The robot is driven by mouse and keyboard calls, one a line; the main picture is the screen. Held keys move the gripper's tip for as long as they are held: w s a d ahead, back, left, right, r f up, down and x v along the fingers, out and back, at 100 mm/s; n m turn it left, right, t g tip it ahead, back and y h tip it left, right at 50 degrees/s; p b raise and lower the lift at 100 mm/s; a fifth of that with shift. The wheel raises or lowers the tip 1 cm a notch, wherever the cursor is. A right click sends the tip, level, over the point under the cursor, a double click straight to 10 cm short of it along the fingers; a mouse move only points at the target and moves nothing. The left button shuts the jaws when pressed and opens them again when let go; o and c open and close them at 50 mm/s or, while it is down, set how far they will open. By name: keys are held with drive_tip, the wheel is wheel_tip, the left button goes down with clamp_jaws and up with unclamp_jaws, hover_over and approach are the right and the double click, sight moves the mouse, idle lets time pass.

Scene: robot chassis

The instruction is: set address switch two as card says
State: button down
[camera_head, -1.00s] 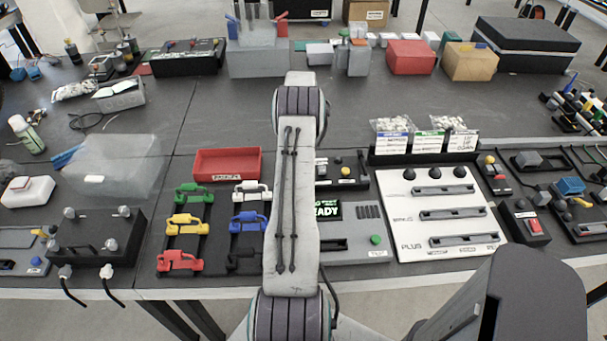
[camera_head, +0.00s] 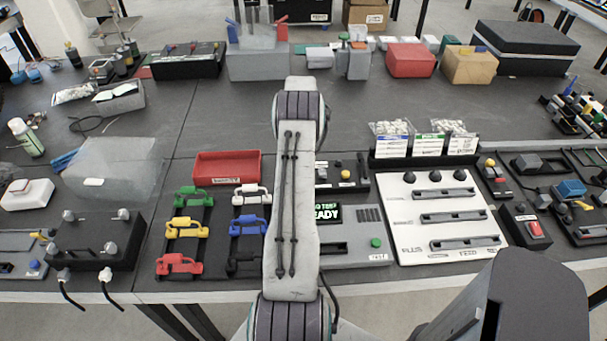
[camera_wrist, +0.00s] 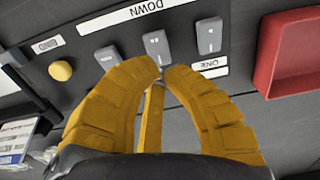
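In the wrist view, three grey switches stand in a row on a dark panel, seen upside down under a DOWN label (camera_wrist: 145,10). The right switch (camera_wrist: 209,36) has a ONE label beside it. The middle switch (camera_wrist: 156,45) is just beyond my fingertips, and the left switch (camera_wrist: 108,57) is partly behind my finger. My gripper (camera_wrist: 163,70) has yellow fingers whose tips come together with nothing seen between them. I cannot tell whether they touch the middle switch. In the head view, my arm hides the gripper and most of the switch panel (camera_head: 326,188).
A yellow button (camera_wrist: 60,70) is left of the switches in the wrist view. A red tray (camera_wrist: 290,55) lies close on the right. White cards (camera_head: 392,146) stand behind a white slider panel (camera_head: 412,215); their text is too small to read.

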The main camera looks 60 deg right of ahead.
drive_tip(key=shift+f+b, duration=1.5)
drive_tip(key=shift+f, duration=0.5)
idle(1.7)
drive_tip(key=shift+a+r, duration=0.1)
drive_tip(key=shift+r, duration=0.05)
drive_tip(key=shift+r+p, duration=1.9)
drive_tip(key=shift+r, duration=1.55)
